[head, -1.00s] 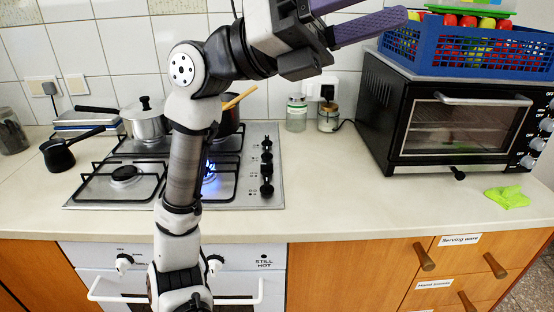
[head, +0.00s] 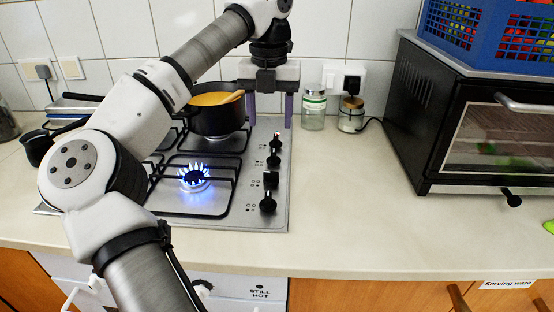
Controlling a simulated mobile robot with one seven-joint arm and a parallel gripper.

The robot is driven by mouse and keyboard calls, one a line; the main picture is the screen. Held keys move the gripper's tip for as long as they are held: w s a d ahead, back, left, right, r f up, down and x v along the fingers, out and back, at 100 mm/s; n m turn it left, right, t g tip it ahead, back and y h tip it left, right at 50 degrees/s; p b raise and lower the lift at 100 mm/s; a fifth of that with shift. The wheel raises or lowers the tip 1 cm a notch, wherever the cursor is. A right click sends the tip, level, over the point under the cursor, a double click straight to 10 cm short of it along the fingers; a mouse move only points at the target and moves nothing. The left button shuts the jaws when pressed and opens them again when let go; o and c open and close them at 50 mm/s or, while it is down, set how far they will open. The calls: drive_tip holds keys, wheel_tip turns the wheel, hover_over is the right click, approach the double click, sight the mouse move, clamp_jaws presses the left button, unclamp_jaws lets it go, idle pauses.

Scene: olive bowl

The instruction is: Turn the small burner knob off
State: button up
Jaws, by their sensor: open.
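The hob (head: 240,218) has a column of black knobs along its right side. They are the rearmost knob (head: 277,141), a second knob (head: 273,159), a third knob (head: 270,180) and the front knob (head: 268,204). I cannot tell from the markings which is the small burner's knob. The front right burner (head: 195,178) is lit with a blue flame. My gripper (head: 269,120) is open and empty, its two purple fingers pointing down on either side of the rear end of the knob column. Contact with the rearmost knob cannot be told.
A black pot (head: 217,119) with yellow contents and a wooden spoon stands on the rear right burner, left of my gripper. Two jars, one with a green label (head: 312,110) and one darker (head: 351,116), stand right of it. A black oven (head: 470,130) is farther right. The counter (head: 350,200) between is clear.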

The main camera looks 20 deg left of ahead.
sight(270, 173)
drive_tip(key=f, duration=0.6)
drive_tip(key=f+p, duration=0.1)
drive_tip(key=f, duration=0.6)
drive_tip(key=shift+s+f, duration=0.2)
drive_tip(key=shift+f, duration=0.1)
drive_tip(key=c, duration=1)
